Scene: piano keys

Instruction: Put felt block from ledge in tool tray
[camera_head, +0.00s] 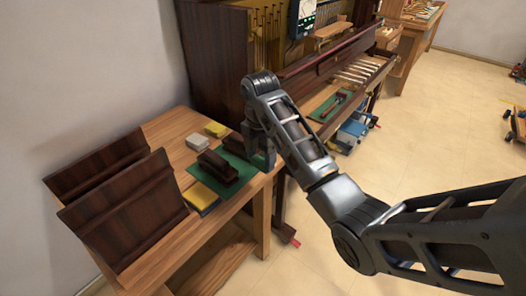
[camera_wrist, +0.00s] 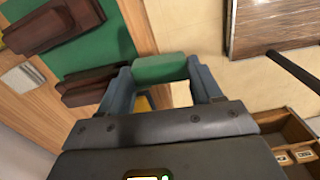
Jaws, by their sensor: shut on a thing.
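My gripper (camera_wrist: 162,82) is shut on a green felt block (camera_wrist: 160,68), which spans the gap between its two fingers in the wrist view. In the head view my gripper (camera_head: 264,158) hangs by the right edge of the wooden table, beside a green mat (camera_head: 209,184); I cannot clearly make out the block there. A green-lined flat tray (camera_head: 322,111) with a dark tool in it lies on the piano's front; it may be the tool tray, but I cannot tell for sure.
Dark brown wooden pieces (camera_head: 218,167) lie on the mat. Yellow and pale blocks (camera_head: 197,142) lie nearby on the table (camera_head: 165,128). Two dark panels (camera_head: 125,215) lean at the left. The piano (camera_head: 215,60) stands behind. Open floor (camera_head: 420,120) lies to the right.

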